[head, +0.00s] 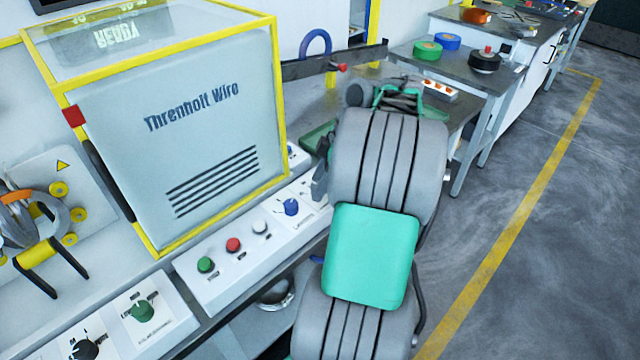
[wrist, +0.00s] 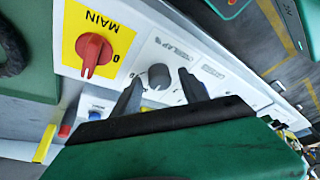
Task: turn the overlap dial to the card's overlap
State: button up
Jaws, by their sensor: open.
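The overlap dial (wrist: 159,76) is a round grey knob on a white panel, with partly legible lettering beside it in the wrist view. My gripper (wrist: 161,84) is open, with one dark finger on each side of the dial in the picture. I cannot tell whether the fingers touch the knob. The dial's pointer and scale are too small to read. In the head view my arm hides this dial. I cannot make out a card showing an overlap value.
A red MAIN switch (wrist: 95,53) on a yellow plate is beside the dial. The head view shows a blue knob (head: 290,207), a red button (head: 233,244) and a green button (head: 205,264) on the console. A yellow-framed cabinet (head: 185,130) stands behind them. Floor at right is clear.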

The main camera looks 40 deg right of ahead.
jog(key=shift+c, duration=0.5)
grip_shut()
jog(key=m+h+b, duration=0.1)
jog(key=m, duration=0.2)
jog(key=m+t+h+b, duration=0.1)
jog(key=m, duration=0.2)
jog(key=shift+s+a+t, duration=0.1)
jog(key=shift+a+t, duration=0.1)
jog(key=shift+t, duration=0.1)
jog(key=m+h+b, duration=0.1)
jog(key=m+h, duration=0.1)
jog(key=m, duration=0.3)
jog(key=shift+a+m, duration=0.1)
jog(key=shift+m, duration=0.3)
dwell(0.4)
